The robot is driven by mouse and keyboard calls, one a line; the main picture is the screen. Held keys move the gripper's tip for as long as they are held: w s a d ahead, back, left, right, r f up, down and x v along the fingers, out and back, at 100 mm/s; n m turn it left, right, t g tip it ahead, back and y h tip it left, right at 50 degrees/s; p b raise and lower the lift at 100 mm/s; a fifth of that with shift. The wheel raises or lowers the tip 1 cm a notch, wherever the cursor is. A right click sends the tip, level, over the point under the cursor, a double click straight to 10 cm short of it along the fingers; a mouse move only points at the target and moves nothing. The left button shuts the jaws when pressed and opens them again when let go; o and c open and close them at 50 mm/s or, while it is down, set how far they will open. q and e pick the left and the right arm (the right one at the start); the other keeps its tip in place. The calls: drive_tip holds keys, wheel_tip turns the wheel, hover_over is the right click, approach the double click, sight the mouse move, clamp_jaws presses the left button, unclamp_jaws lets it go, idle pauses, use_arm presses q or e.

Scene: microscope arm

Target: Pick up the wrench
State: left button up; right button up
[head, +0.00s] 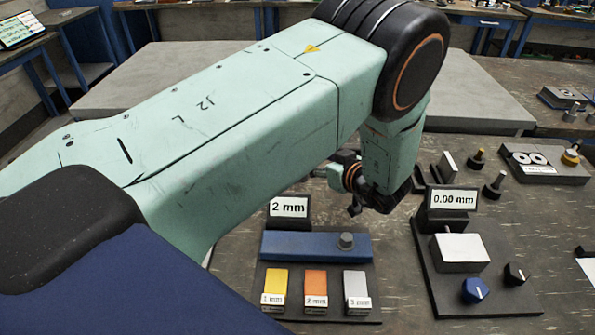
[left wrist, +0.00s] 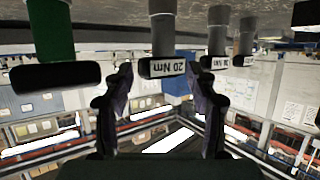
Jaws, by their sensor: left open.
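My left gripper (left wrist: 173,75) is open in the left wrist view, with its two dark fingers spread apart. Between the fingertips, in line of sight, is a grey cylinder ending in a black block (left wrist: 162,68) labelled "20 Nm". I cannot tell how far ahead it is, and I see no contact. Two similar labelled grey pieces stand to its right, and a green cylinder (left wrist: 50,33) with a black end is at the left. I cannot tell which of these, if any, is the wrench. My right gripper is not in view.
In the head view, a block station (head: 317,305) with yellow, orange and grey blocks and a "2 mm" sign sits at front. To its right is a station (head: 445,300) reading "0.00 mm" with knobs. Another device (head: 545,165) stands farther right.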

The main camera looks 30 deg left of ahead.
use_arm(q)
drive_tip(key=f, duration=0.1)
drive_tip(key=f+b, duration=0.1)
drive_tip(key=shift+w+a+f, duration=0.1)
drive_tip(key=shift+w+f, duration=0.1)
drive_tip(key=shift+f, duration=0.2)
drive_tip(key=shift+w+d+f+b, duration=0.1)
drive_tip(key=shift+d+f+b, duration=0.15)
drive_tip(key=shift+b, duration=0.2)
drive_tip(key=shift+a, duration=0.2)
drive_tip(key=x, duration=0.3)
drive_tip(key=s+x, duration=0.1)
drive_tip(key=x, duration=0.1)
drive_tip(key=shift+w+a+r, duration=0.15)
drive_tip(key=shift+w+a, duration=0.05)
drive_tip(key=shift+a, duration=0.45)
drive_tip(key=shift+w+a, duration=0.25)
drive_tip(key=shift+a, duration=0.05)
drive_tip(key=shift+a+f, duration=0.25)
drive_tip(key=shift+a, duration=0.25)
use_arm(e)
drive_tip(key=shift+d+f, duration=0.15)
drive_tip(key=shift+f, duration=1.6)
use_arm(q)
drive_tip(key=shift+w+d, duration=0.15)
drive_tip(key=c, duration=0.9)
clamp_jaws()
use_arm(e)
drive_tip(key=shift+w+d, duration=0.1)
